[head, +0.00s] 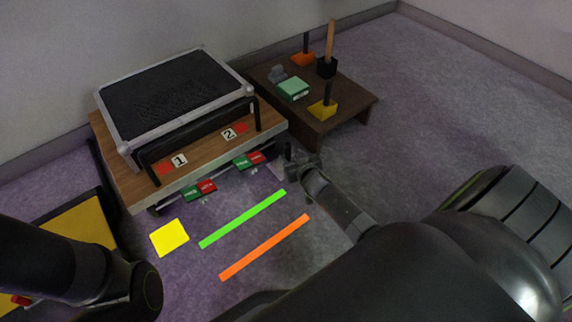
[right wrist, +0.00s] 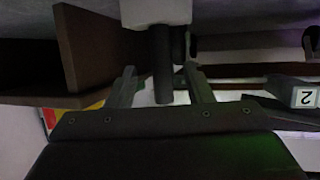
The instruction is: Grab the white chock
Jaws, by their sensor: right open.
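The white chock (right wrist: 155,11) shows at the top edge of the right wrist view as a pale block, partly cut off. A dark round post (right wrist: 163,65) extends from it toward my gripper. My right gripper (right wrist: 160,84) is open, with one finger on each side of the post and visible gaps between. In the head view my right gripper (head: 297,160) is low beside the front right corner of the wooden bench; I cannot make out the chock clearly there. My left arm enters at the lower left, but its gripper is not visible.
The wooden bench (head: 126,188) bears a black framed box (head: 170,85) and labels 1 and 2. Floor to the right is clear.

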